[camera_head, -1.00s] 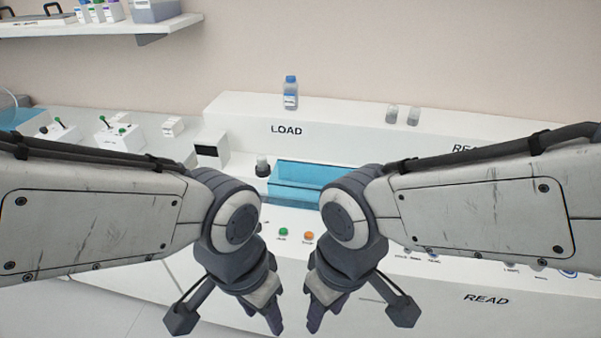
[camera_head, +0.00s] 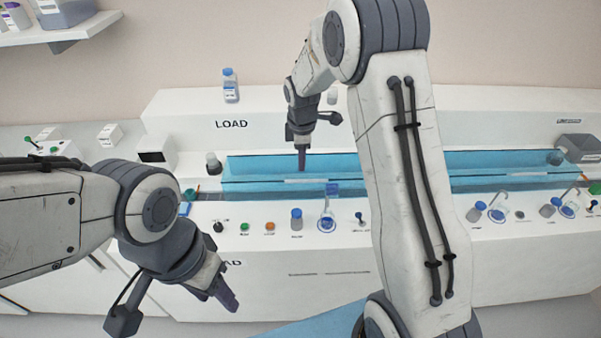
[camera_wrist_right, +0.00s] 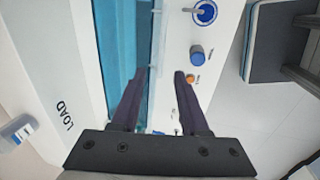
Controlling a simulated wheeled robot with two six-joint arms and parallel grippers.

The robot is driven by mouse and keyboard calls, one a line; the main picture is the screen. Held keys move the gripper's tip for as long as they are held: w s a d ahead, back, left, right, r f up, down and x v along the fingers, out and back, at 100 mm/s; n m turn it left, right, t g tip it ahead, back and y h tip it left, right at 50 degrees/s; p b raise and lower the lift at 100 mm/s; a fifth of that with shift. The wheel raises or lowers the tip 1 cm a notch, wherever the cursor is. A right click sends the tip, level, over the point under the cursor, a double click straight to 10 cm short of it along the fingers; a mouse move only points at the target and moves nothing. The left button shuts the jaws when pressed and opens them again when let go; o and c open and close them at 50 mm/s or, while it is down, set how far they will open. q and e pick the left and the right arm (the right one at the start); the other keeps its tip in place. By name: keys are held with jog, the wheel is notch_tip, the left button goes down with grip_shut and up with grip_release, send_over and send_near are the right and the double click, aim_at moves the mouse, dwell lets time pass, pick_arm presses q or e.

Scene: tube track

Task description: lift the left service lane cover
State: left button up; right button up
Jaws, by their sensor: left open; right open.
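The left lane cover (camera_head: 255,170) is a translucent blue panel over the long trough beside the LOAD label. It looks lowered, with a pale strip (camera_head: 306,181) along its front edge. My right arm hides where it ends on the right. My right gripper (camera_head: 301,165) points down over the cover, just behind the pale strip. In the right wrist view its fingers (camera_wrist_right: 160,76) are spread and empty, one over the blue cover (camera_wrist_right: 118,50), the other over the white panel; contact cannot be told. My left gripper (camera_head: 228,298) is open and empty, low in front of the console.
A row of buttons and knobs, including an orange button (camera_head: 270,227) and a blue-capped knob (camera_head: 296,218), lines the panel before the trough. A blue-capped bottle (camera_head: 231,86) stands on the ledge above LOAD. A grey box (camera_head: 578,147) sits at the far right.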

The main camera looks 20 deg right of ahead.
aim_at(301, 182)
jog(key=f, duration=0.3)
jog(key=w+f+p, duration=0.1)
jog(key=f, duration=0.5)
jog(key=shift+w+d+p, duration=0.2)
jog(key=shift+w+p, duration=0.1)
jog(key=shift+c, duration=0.3)
grip_shut()
dwell(0.7)
